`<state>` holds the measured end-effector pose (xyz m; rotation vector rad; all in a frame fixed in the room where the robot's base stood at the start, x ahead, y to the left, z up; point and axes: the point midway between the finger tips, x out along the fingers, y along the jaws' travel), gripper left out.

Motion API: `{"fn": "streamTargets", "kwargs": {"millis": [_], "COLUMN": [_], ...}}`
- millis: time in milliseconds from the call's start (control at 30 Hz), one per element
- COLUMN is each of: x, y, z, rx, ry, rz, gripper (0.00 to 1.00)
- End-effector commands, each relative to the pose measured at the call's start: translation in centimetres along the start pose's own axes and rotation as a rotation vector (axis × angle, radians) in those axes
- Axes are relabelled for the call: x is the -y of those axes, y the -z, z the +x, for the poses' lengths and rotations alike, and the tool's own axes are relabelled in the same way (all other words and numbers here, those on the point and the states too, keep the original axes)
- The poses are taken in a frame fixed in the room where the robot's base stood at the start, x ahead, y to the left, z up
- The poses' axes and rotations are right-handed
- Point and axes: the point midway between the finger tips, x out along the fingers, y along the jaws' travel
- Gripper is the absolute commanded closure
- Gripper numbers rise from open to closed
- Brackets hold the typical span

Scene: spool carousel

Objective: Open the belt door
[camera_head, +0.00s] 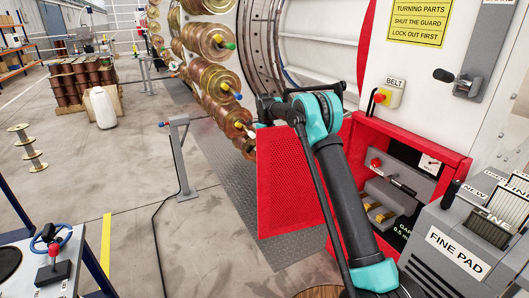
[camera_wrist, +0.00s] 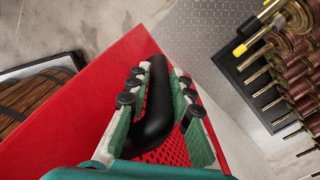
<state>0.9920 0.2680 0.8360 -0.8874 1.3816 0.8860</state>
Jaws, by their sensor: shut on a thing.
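The belt door (camera_head: 285,190) is a red perforated panel. In the head view it stands swung out from the red frame (camera_head: 462,165) of the belt compartment, whose inside shows. In the wrist view the door (camera_wrist: 90,95) fills the middle, with its black curved handle (camera_wrist: 153,125) standing off it. My gripper (camera_wrist: 158,82) has its green and grey fingers on both sides of the handle and is shut on it. In the head view my arm covers part of the door, and the fingers and handle cannot be made out.
A box marked BELT with a red button (camera_head: 380,96) sits above the compartment. A grey FINE PAD unit (camera_head: 450,250) stands at the right front. Copper spools (camera_head: 212,42) hang left of the door. A grey post (camera_head: 181,155) stands on the floor further left, with open floor around it.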

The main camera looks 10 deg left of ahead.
Motion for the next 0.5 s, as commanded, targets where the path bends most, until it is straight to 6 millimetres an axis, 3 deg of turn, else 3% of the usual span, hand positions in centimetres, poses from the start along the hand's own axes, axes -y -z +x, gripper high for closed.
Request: {"fn": "streamTargets", "kwargs": {"millis": [67, 100, 233, 500], "x": [0.59, 0.6, 0.58, 0.4], "y": [0.58, 0.59, 0.59, 0.41], "z": [-0.01, -0.02, -0.01, -0.03], "rx": [-0.003, -0.003, -0.004, -0.003], "ry": [0.004, 0.004, 0.004, 0.003], "rz": [0.006, 0.006, 0.006, 0.005], "gripper": [1.0, 0.75, 0.59, 0.58]}}
